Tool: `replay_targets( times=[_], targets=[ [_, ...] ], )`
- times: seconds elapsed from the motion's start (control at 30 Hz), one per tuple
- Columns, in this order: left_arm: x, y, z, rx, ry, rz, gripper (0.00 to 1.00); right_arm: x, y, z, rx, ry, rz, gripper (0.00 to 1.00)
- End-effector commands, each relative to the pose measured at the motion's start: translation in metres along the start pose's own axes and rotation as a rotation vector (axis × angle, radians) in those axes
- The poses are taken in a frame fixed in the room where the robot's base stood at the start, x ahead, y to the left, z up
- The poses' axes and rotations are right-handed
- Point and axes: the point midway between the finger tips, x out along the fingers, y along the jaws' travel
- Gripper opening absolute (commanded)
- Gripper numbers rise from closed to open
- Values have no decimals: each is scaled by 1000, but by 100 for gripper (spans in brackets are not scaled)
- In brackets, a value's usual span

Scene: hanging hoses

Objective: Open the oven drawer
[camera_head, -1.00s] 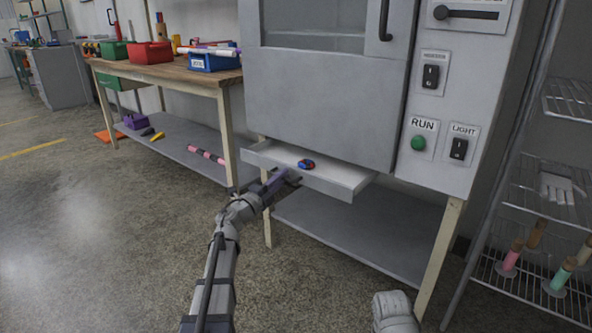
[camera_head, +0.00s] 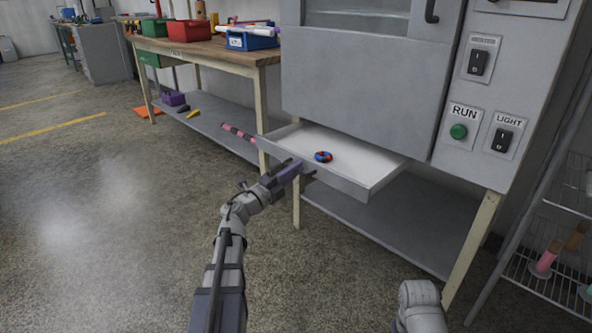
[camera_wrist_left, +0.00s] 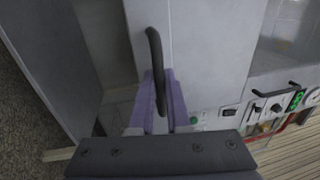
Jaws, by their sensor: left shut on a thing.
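The oven drawer (camera_head: 345,186) is a shallow white tray with a grey front, pulled out below the grey oven body (camera_head: 365,95). A small blue-and-red ring-like item (camera_head: 323,156) lies inside it. My left gripper (camera_head: 293,172) is at the left part of the drawer's front. In the left wrist view its purple fingers (camera_wrist_left: 161,98) are shut around the dark bar handle (camera_wrist_left: 155,48).
A wooden workbench (camera_head: 205,47) with red and blue bins stands at the left. A lower grey shelf (camera_head: 400,225) lies under the oven, between its legs. A wire rack (camera_head: 565,245) stands at the right. The floor in front is clear.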

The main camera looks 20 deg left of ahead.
Motion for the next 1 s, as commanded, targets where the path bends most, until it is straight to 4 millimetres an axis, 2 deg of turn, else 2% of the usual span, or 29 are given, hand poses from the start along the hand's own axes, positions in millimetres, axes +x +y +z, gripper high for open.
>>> replay_targets(
  times=[0.03, 0.07, 0.17, 0.47, 0.8, 1.0],
  targets=[
    [0, 0, 1, 1, -1, 1, 0, 0, 0, 0, 0, 0, 0, 50],
    [0, 0, 1, 1, -1, 1, 17, 0, 0, 0, 0, 0, 0, 50],
    [0, 0, 1, 1, -1, 0, 27, 0, 0, 0, 0, 0, 0, 50],
    [-4, 0, 0, 0, -2, 0, 27, 1, 0, 0, 0, 0, 0, 50],
    [-57, 2, -1, 2, -3, 1, 27, 12, -1, -1, 0, 0, 0, 50],
    [-75, 1, 0, 1, -1, 0, 27, 14, -1, -1, 0, 0, 0, 50]
  ],
)
